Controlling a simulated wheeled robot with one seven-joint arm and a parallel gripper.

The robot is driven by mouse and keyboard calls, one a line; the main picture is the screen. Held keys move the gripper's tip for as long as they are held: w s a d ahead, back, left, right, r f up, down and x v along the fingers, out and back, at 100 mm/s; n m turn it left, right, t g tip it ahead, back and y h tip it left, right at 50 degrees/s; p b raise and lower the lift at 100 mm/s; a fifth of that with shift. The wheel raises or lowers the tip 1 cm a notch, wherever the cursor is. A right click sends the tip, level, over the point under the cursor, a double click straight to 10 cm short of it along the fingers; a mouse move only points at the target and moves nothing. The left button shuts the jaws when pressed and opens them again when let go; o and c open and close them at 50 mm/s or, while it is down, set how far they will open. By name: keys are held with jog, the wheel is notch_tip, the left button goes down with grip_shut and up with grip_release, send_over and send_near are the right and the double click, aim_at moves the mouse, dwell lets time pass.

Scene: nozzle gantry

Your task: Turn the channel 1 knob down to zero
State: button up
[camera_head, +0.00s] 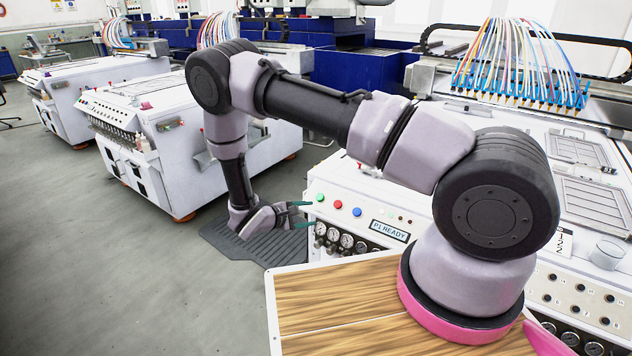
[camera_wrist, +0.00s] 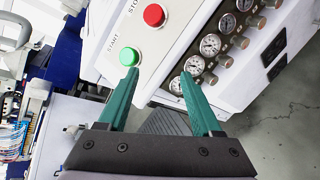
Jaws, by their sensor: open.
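A row of pressure gauges with small metal knobs runs along the front of the white machine. In the wrist view the gauge (camera_wrist: 194,64) and its knob (camera_wrist: 209,78) are just right of my gripper (camera_wrist: 159,74). One more gauge (camera_wrist: 176,86) at the START end is partly covered by the right finger, and its knob is hidden behind that finger. No channel numbers are readable, so I cannot tell which knob is channel 1. In the head view my gripper (camera_head: 303,214) is open and empty beside the panel's left end, near the first gauge (camera_head: 321,228). The green fingers touch no knob.
The "P1 READY" display (camera_head: 389,231) is right of the buttons. A dark floor mat (camera_head: 245,240) lies below the gripper. Open grey floor is at left.

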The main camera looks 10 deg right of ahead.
notch_tip(320, 180, up, 12)
jog(key=d+m+g, duration=0.3)
jog(key=m+g, duration=0.1)
jog(key=shift+s+r+m+y, duration=0.15)
jog(key=shift+m+y, duration=0.25)
jog(key=s+d+r+m+g+y, duration=0.1)
jog(key=s+d+r+m+y, duration=0.15)
jog(key=r, duration=0.55)
jog(key=s+d+r+m+g+y, duration=0.1)
jog(key=s+d+r+m+y, duration=0.15)
jog(key=r, duration=0.55)
jog(key=s+d+r+m+y, duration=0.2)
jog(key=s+r+m, duration=0.15)
jog(key=r, duration=0.45)
jog(key=s+r+m+t+y, duration=0.4)
jog(key=s+r+t+y, duration=0.1)
jog(key=s+r, duration=1)
jog(key=shift+s+d+r+t+y, duration=0.25)
jog(key=shift+d+r+t+y, duration=0.1)
jog(key=shift+t, duration=0.15)
